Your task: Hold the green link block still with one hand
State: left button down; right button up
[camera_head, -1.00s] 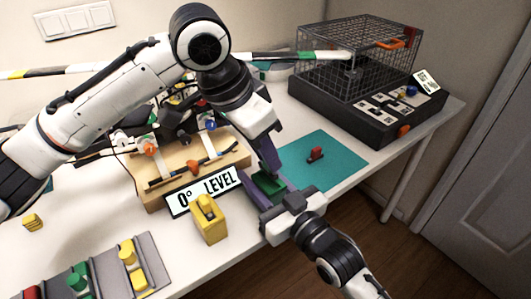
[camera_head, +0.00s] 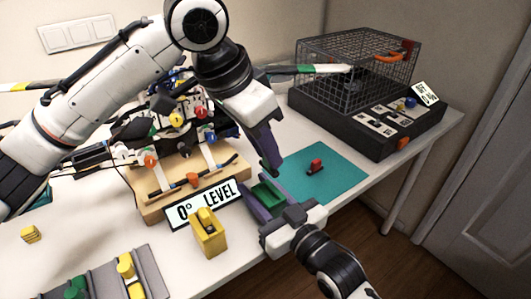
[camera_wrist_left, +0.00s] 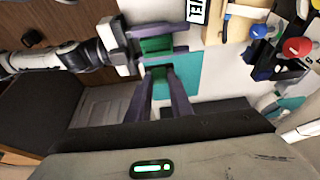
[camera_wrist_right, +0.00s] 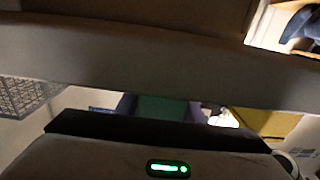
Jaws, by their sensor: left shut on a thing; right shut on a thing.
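The green link block (camera_head: 268,194) is between the purple fingers of my right gripper (camera_head: 268,197), which is shut on it near the table's front edge. The block also shows in the left wrist view (camera_wrist_left: 157,44) and, dimly, in the right wrist view (camera_wrist_right: 163,108). My left gripper (camera_head: 269,168) is just above and behind the block in the head view. The left wrist view shows a dark green piece (camera_wrist_left: 160,82) between its fingers, apart from the block; its shape is partly hidden.
A teal mat (camera_head: 338,176) with a small red piece (camera_head: 316,166) lies to the right. A yellow block (camera_head: 208,236) and a "0° LEVEL" sign (camera_head: 204,205) stand left of my right gripper. A wire cage (camera_head: 355,65) on a black base stands behind. A grey tray (camera_head: 152,262) lies front left.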

jog(key=o, duration=1.2)
jog(key=shift+c, duration=0.2)
